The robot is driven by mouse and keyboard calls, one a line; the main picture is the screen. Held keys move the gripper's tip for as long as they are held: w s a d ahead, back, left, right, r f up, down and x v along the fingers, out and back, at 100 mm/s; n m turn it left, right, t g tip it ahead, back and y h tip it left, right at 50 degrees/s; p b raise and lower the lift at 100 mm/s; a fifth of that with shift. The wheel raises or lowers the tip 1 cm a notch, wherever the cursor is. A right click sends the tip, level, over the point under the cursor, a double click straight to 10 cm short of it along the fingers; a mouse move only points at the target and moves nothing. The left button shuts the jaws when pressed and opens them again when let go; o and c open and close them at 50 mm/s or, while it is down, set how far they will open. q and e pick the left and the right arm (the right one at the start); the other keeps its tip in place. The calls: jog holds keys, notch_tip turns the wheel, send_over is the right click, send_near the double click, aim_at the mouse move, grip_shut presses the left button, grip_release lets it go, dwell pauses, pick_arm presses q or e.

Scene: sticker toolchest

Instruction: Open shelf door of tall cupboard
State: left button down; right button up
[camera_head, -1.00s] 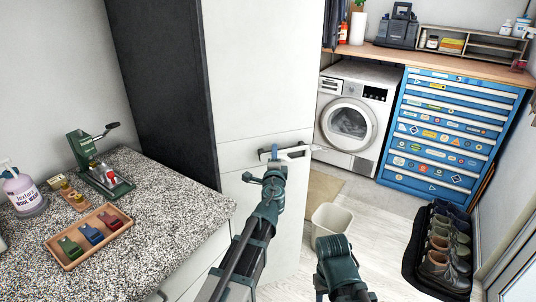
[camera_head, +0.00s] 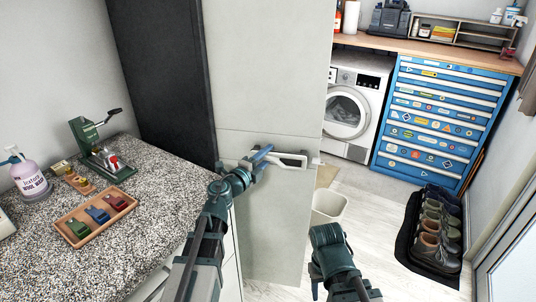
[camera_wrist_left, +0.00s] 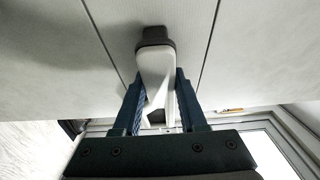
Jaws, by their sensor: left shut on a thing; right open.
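The tall cupboard (camera_head: 155,75) has a dark side and a pale front (camera_head: 265,70), with a horizontal seam across it. A white handle (camera_head: 292,161) sits just below the seam, near the front's right edge. My left gripper (camera_head: 262,157) is shut on the handle, at the handle's left part. In the left wrist view the handle (camera_wrist_left: 156,75) stands between the two blue fingers, its dark mount against the pale panel. I see no clear gap around the door. My right gripper (camera_head: 326,245) hangs low in front of the cupboard, open and empty; its fingertips are hard to make out.
A speckled counter (camera_head: 175,225) at left carries a green press (camera_head: 98,150), a wooden tray (camera_head: 70,216) and a bottle (camera_head: 30,175). A bin (camera_head: 328,206) stands beyond my right gripper. A washer (camera_head: 350,110), blue tool chest (camera_head: 440,120) and shoe mat (camera_head: 410,265) are further right.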

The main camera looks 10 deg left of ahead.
dwell(0.4)
pick_arm(q)
jog(key=shift+c, duration=2.3)
grip_release()
jog(key=shift+s, duration=0.15)
